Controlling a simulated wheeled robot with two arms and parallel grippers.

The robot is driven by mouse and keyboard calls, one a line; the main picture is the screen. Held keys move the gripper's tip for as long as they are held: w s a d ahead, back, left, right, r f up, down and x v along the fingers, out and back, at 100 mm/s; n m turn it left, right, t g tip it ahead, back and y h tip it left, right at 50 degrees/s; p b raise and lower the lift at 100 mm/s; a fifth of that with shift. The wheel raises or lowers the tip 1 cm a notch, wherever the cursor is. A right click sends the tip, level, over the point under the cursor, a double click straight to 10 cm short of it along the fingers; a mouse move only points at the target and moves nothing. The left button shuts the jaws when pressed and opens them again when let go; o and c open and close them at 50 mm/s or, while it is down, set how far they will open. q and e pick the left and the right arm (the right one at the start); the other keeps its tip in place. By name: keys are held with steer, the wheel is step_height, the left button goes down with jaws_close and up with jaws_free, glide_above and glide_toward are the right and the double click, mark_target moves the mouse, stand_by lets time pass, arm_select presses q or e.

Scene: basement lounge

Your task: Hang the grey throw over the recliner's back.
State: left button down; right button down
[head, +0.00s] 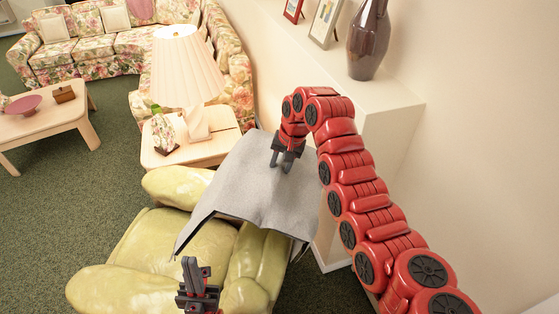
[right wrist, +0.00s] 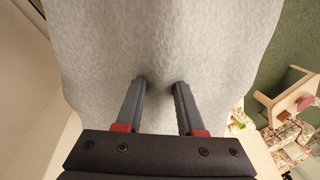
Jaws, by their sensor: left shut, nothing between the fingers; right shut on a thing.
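The grey throw (head: 245,180) lies spread across the top of the yellow-green recliner (head: 185,243), covering much of its back. A front corner hangs down toward the seat, and another edge hangs at the right side. My right gripper (head: 283,167) is at the throw's far right part, shut on the throw; in the right wrist view, the throw (right wrist: 155,40) fills the space beyond its fingertips (right wrist: 160,83). My left gripper (head: 191,270) is shut and empty, above the recliner's near side, apart from the throw. The throw's far underside is hidden.
A side table (head: 165,157) with a pleated lamp (head: 185,70) stands just behind the recliner. A white ledge (head: 365,100) with a dark vase (head: 369,40) and frames is at the right. A floral sofa (head: 130,42) and coffee table (head: 45,122) are further back.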

step_height(320, 180, down, 12)
steer(key=shift+f+b, duration=0.1)
steer(key=shift+b, duration=1.05)
steer(key=shift+c, duration=2.2)
jaws_free()
steer(key=shift+d+r+b, duration=0.15)
steer(key=shift+r+b, duration=0.2)
steer(key=shift+r, duration=0.1)
steer(key=b+v, duration=0.4)
steer(key=v, duration=1.1)
steer(key=shift+s+d+r+b, duration=0.15)
steer(key=shift+r+b, duration=0.15)
steer(key=shift+r, duration=0.45)
